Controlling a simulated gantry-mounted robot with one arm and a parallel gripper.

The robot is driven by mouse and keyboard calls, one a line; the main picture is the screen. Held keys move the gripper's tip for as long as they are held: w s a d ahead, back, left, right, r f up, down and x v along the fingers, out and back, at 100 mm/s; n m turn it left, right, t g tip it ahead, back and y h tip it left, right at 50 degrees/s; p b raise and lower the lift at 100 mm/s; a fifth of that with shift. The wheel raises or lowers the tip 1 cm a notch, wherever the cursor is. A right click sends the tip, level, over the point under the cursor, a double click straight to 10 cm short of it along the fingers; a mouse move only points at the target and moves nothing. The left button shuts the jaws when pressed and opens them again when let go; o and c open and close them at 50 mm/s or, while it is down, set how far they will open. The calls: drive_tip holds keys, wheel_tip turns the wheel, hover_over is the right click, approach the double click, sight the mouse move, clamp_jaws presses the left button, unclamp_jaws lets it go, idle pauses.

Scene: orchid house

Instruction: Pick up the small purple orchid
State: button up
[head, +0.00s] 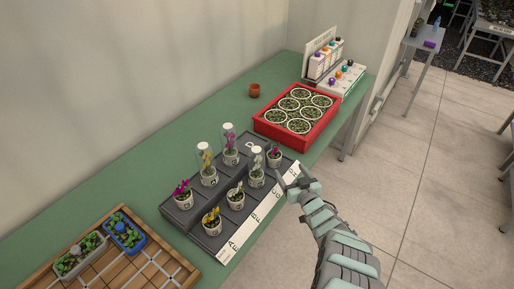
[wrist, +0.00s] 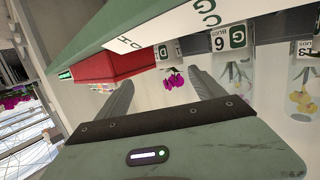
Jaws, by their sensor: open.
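A small purple orchid (head: 274,152) stands in a white pot at the back right of the dark stepped rack (head: 212,230) in the head view. In the wrist view, which is turned over, its magenta blooms (wrist: 173,80) hang from a pot marked D, between my fingers in the picture. My gripper (head: 290,177) is open and empty, beside the rack's right end, close to this pot but apart from it. Another, fuller magenta orchid (head: 182,189) stands at the rack's left end. A pink-purple one (head: 231,153) stands under a clear cover at the back.
Covered white (head: 257,170) and yellow (head: 207,161) orchids stand close by on the rack, with open yellow (head: 211,217) and white ones in front. A red crate (head: 267,131) of round pots stands just behind. The green bench (head: 200,120) is clear behind the rack.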

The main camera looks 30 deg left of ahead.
sight(277, 160)
drive_tip(key=shift+s+a+r+g+p, duration=0.2)
drive_tip(key=shift+s+g, duration=0.1)
drive_tip(key=shift+s, duration=0.1)
drive_tip(key=shift+s+a+r+g+p, duration=0.2)
drive_tip(key=shift+s+g, duration=0.1)
drive_tip(key=shift+s, duration=0.05)
drive_tip(key=shift+s+a+f, duration=0.1)
drive_tip(key=shift+a+f, duration=0.05)
drive_tip(key=shift+a+f+n, duration=0.2)
drive_tip(key=shift+a+n, duration=0.05)
drive_tip(key=shift+n, duration=0.05)
drive_tip(key=b+x, duration=0.3)
drive_tip(key=x, duration=0.1)
drive_tip(key=shift+f, duration=0.15)
drive_tip(key=shift+w+a, duration=0.15)
drive_tip(key=shift+w, duration=0.3)
drive_tip(key=b+x, duration=0.1)
drive_tip(key=b, duration=0.1)
drive_tip(key=b+x, duration=0.4)
drive_tip(key=shift+w+r+b, duration=0.2)
drive_tip(key=shift+r+b, duration=0.05)
drive_tip(key=shift+b, duration=0.15)
drive_tip(key=shift+w+r, duration=0.1)
drive_tip(key=shift+c, duration=0.5)
